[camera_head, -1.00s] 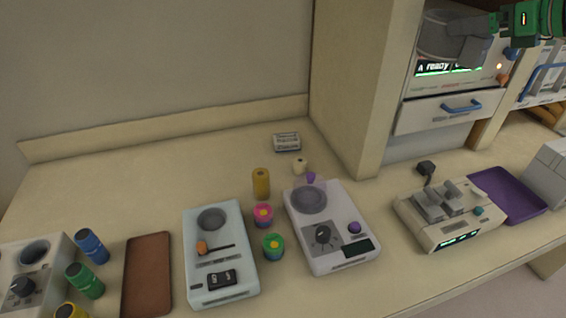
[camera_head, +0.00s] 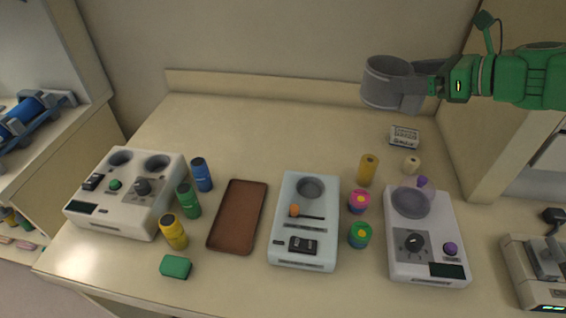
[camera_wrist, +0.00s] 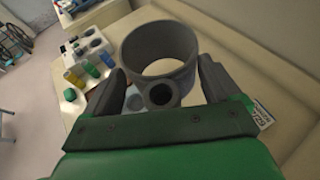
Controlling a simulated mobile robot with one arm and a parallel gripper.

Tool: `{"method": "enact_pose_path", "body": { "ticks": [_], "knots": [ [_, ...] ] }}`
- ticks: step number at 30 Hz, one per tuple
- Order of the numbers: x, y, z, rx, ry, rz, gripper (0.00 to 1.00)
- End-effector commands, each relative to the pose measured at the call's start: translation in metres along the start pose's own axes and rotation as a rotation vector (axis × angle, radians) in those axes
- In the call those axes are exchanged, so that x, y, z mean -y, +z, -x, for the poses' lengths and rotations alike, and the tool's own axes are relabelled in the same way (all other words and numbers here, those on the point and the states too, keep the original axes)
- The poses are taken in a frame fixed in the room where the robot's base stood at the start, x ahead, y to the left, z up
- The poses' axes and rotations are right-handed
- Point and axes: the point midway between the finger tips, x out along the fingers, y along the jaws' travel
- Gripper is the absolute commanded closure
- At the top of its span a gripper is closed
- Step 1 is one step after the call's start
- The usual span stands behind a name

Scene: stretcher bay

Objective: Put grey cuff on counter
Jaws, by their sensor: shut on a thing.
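The grey cuff (camera_head: 387,84) is a wide dark-grey ring, held in the air above the back right part of the counter (camera_head: 300,122). My gripper (camera_head: 437,84) comes in from the right on the green arm and is shut on the cuff's block-like side. In the wrist view the cuff (camera_wrist: 160,50) shows between the two dark fingers of my gripper (camera_wrist: 160,92), with its ring opening facing up. The cuff is clear of the counter. The exact contact of the fingers is partly hidden by the cuff's block.
A white device (camera_head: 125,190), brown tray (camera_head: 238,215), pale blue device (camera_head: 305,220) and white device with a dial (camera_head: 425,235) line the front. Blue, green and yellow bottles (camera_head: 187,202) stand left of the tray. A small box (camera_head: 404,137) lies back right. The back strip is clear.

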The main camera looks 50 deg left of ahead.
Motion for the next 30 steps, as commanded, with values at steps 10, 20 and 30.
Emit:
{"method": "enact_pose_path", "body": {
  "ticks": [10,20,30],
  "knots": [
    [-0.022,-0.059,-0.123,-0.003,0.111,0.036,0.47],
    [-0.036,-0.095,-0.178,-0.009,0.152,0.056,0.47],
    [-0.017,-0.102,-0.203,-0.010,0.152,0.060,0.47]
  ]
}}
